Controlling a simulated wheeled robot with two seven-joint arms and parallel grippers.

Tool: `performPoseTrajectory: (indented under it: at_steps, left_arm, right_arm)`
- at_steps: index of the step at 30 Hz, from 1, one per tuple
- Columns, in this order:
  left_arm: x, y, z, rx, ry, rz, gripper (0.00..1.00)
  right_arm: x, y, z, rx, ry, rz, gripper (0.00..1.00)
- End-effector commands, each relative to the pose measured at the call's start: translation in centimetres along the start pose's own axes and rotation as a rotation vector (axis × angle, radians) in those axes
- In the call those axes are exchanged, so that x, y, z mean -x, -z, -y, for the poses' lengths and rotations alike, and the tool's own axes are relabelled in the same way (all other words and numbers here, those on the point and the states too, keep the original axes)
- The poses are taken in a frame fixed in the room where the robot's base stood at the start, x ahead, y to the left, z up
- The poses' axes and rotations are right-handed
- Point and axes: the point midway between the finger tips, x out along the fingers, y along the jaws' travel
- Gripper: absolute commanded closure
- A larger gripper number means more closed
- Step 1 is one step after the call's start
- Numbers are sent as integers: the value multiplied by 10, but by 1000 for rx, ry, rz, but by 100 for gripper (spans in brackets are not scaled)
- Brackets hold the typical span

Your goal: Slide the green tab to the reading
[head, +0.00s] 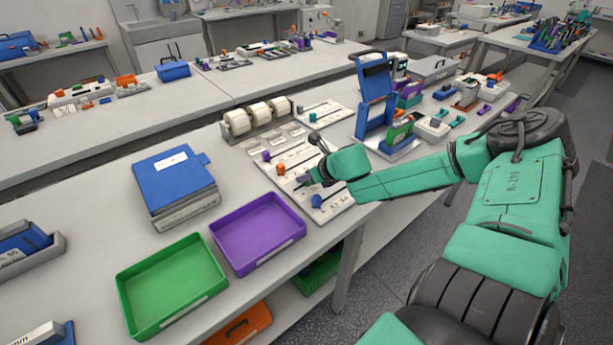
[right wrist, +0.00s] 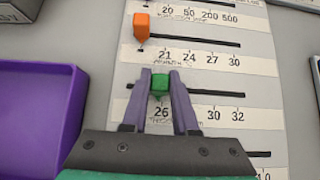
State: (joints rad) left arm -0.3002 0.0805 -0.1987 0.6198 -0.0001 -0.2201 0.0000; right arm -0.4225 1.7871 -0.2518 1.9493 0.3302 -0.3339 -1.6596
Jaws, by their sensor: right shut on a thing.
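The white slider panel (head: 335,208) lies on the bench, with several slots and printed scales. My right gripper (head: 303,181) is over its middle rows, seen from above in the right wrist view (right wrist: 161,82). Its two fingers are shut on the green tab (right wrist: 159,84), one on each side. The tab sits toward the left end of its slot, just above the printed 26. The scale below also shows 30 and 32 to the right; the marks between are hidden by a finger. An orange tab (right wrist: 141,27) sits at the left of the row above. My left gripper is not in view.
A purple tab (head: 266,156) and a blue tab (head: 316,201) are on other rows. A purple tray (head: 300,225) lies left of the panel, with a green tray (head: 125,300) beside it. A blue stand (head: 375,100) is behind. The green slot's right part is free.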

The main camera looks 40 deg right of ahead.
Motion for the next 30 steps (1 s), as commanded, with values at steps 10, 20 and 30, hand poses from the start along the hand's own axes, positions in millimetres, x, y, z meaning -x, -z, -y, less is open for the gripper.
performPoseTrajectory:
  at_steps: [10, 20, 30]
  left_arm:
    - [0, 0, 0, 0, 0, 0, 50]
    - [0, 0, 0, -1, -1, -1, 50]
    - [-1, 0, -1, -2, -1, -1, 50]
  right_arm:
    - [0, 0, 0, 0, -1, 0, 100]
    - [0, 0, 0, 0, -1, 0, 100]
    - [0, 0, 6, 2, 1, 0, 100]
